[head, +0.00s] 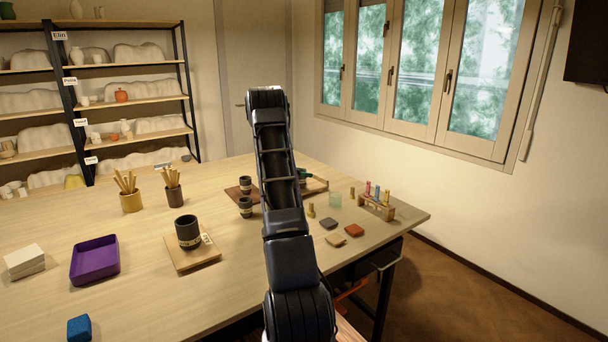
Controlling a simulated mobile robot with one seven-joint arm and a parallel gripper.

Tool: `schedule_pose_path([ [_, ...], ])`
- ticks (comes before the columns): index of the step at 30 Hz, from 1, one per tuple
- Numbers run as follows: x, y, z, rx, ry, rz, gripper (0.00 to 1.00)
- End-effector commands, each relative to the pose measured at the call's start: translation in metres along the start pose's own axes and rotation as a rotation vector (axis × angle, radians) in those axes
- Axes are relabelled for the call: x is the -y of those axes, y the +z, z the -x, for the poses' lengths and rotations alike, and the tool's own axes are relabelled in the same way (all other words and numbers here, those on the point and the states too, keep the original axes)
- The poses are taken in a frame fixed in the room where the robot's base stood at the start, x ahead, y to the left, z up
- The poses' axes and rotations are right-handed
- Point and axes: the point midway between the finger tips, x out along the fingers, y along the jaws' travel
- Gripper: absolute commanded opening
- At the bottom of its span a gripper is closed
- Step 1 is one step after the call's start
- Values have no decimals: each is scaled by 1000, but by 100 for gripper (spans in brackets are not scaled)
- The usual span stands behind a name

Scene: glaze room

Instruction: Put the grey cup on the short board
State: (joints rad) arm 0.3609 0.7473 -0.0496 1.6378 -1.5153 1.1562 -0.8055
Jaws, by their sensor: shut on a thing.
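My arm rises through the middle of the head view, and my gripper is hidden behind it. I cannot make out which cup is the grey cup; several dark cups show. One dark cup (188,233) with a pale band stands upright on a light wooden board (180,266). A smaller dark cup (245,184) stands at a dark brown board (233,194), and another dark cup (245,207) stands just in front of it. A dark greenish thing (303,175) shows partly behind my arm at another wooden board (318,186). Which board is the short one is unclear.
A purple tray (95,260), white blocks (25,262) and a blue block (79,328) lie at left. Two pots of sticks (131,201) stand behind. A vial rack (377,207) and small tiles (355,230) are at right. The table's front middle is clear.

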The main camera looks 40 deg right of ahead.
Motion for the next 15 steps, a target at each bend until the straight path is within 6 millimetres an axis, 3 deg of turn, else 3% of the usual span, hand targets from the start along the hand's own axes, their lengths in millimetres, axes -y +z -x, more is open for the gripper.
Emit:
schedule_pose_path([
  [9,0,-2,0,1,0,0,26],
  [10,0,-2,-1,1,0,0,54],
  [13,0,-2,-1,0,0,0,74],
  [15,0,-2,-1,0,0,0,74],
])
